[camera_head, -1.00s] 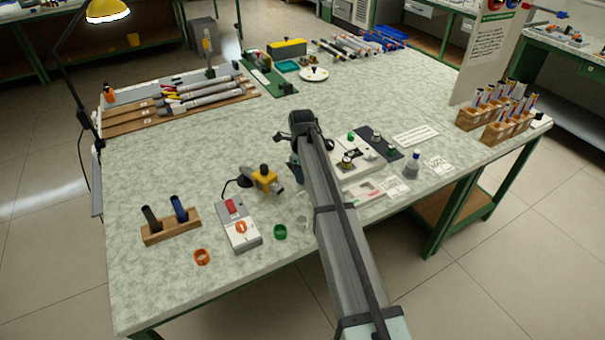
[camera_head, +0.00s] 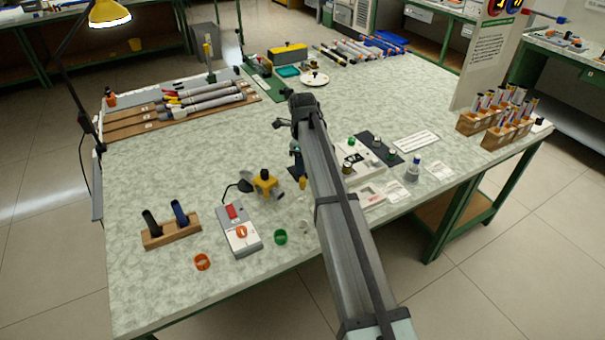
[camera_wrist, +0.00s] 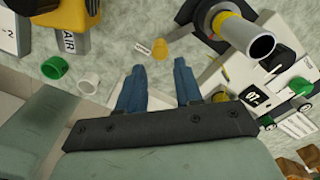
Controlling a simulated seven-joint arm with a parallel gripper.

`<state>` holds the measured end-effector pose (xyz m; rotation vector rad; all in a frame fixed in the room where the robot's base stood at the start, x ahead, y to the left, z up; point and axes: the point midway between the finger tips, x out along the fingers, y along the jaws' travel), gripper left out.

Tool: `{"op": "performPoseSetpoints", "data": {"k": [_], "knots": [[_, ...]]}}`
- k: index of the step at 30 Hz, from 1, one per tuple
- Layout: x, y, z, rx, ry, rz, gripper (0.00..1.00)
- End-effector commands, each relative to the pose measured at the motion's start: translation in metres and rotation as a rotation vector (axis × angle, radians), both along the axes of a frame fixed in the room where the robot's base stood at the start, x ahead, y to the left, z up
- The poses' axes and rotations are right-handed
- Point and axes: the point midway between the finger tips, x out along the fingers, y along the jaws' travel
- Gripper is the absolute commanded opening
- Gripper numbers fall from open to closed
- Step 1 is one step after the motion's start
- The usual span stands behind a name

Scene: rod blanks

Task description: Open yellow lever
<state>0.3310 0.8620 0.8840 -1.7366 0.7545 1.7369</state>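The yellow valve-like part (camera_head: 264,184) stands on the bench left of my arm, with a dark knob on top and a grey stub at its right. The wrist view shows a yellow body marked AIR (camera_wrist: 72,18) at the upper left, cut by the frame edge. I cannot tell the lever's position. My gripper (camera_head: 299,180) is partly hidden by my arm in the head view, to the right of the yellow part. In the wrist view my gripper's blue fingers (camera_wrist: 158,78) are apart, with nothing visible between them.
A grey box with a red switch (camera_head: 238,230), a green ring (camera_head: 280,237) and an orange ring (camera_head: 202,262) lie near the front edge. A wooden block with dark cylinders (camera_head: 171,229) stands left. A panel with knobs (camera_head: 375,150) lies right of my arm.

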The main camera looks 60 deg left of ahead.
Motion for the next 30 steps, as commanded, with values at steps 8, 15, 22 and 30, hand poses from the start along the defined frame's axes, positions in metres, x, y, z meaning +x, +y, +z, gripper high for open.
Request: {"op": "performPoseSetpoints", "data": {"k": [8,15,22,30], "knots": [[0.000,0.001,0.049,0.001,0.000,0.000,0.35],[0.000,0.000,0.068,0.000,0.000,0.000,0.35],[0.000,0.000,0.071,-0.001,0.001,0.000,0.35],[0.000,0.000,0.071,0.000,0.000,0.000,0.35]]}}
